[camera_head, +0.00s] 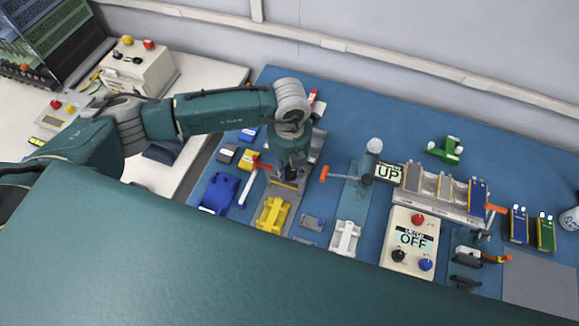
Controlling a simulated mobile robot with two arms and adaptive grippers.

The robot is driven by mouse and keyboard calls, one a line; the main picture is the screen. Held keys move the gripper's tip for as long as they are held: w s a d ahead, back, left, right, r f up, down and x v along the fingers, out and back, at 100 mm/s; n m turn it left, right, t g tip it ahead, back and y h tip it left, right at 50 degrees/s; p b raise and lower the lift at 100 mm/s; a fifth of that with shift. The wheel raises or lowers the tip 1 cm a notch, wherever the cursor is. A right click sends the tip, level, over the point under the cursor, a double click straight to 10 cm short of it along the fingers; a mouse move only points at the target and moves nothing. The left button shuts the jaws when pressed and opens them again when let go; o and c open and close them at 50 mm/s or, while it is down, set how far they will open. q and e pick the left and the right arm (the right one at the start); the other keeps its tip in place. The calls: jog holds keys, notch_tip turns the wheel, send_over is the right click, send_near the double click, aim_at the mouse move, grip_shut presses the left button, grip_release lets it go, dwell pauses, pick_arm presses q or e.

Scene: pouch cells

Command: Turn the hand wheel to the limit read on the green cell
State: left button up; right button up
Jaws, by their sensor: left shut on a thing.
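My left gripper (288,172) points down over a grey fixture (312,150) left of the middle of the blue mat. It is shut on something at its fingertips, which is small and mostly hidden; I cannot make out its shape. A red handle (262,165) sticks out to the left beside the fingers. No hand wheel shows clearly. A green cell (545,232) with white tabs stands at the far right, beside a blue cell (517,224); any print on it is too small to read. My right gripper is not in view.
A press with an orange handle (323,173), an "UP" sign (388,172) and a control box (411,240) reading "OFF" stand to the right. A rack of cells (440,205) is behind the box. Yellow (272,215) and blue (219,194) blocks lie near the gripper.

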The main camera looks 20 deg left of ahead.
aim_at(289, 170)
pick_arm(q)
jog(key=shift+f+m+b, duration=0.15)
jog(key=shift+m+b, duration=0.25)
jog(key=shift+b, duration=0.15)
jog(key=m+b, duration=0.9)
jog(key=b, duration=0.3)
jog(key=shift+w+f+b, duration=0.1)
jog(key=shift+b, duration=0.3)
jog(key=shift+r+m+b, duration=0.3)
jog(key=shift+m+b, duration=0.8)
jog(key=shift+b, duration=0.3)
jog(key=o, duration=1.1)
jog(key=shift+o, duration=0.2)
notch_tip(289, 170, up, 12)
